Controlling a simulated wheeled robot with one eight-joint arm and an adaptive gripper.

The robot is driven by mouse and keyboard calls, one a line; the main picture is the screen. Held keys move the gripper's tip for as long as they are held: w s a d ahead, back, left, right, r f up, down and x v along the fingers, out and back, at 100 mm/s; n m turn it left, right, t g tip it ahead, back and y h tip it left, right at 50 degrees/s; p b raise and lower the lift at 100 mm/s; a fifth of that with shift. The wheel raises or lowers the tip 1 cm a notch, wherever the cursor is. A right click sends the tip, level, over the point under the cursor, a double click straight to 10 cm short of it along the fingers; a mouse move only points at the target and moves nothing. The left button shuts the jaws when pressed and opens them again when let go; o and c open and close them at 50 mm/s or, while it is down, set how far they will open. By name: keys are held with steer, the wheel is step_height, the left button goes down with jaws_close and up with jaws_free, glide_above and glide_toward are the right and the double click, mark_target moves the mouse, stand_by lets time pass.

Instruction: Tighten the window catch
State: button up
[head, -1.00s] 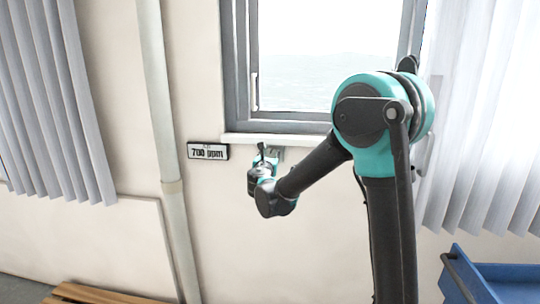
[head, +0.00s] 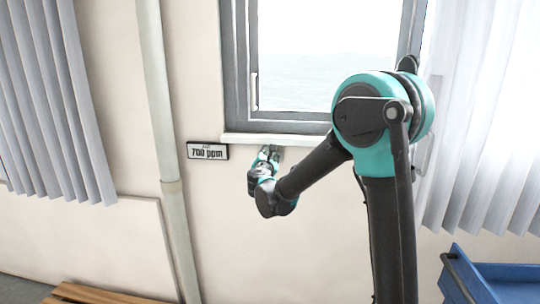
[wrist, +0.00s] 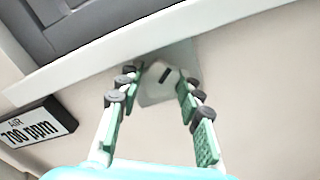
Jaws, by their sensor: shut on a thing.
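The window catch (wrist: 163,75), a pale knob with a dark slot on a light grey plate (wrist: 152,97), sits on the wall just under the window sill. In the wrist view my gripper (wrist: 162,80) has its two green-padded fingers on either side of the knob, shut on it at the fingertips. In the head view my gripper (head: 268,153) is right below the sill and hides most of the catch.
The window sill (head: 275,140) runs close above my gripper, under the grey-framed window (head: 237,70). An air display reading 700 ppm (head: 207,151) is on the wall to the left. A pipe (head: 160,110) stands farther left. A blue cart (head: 495,280) is at lower right.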

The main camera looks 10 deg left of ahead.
stand_by(0.5)
steer(key=o, duration=1.2)
steer(key=shift+c, duration=0.2)
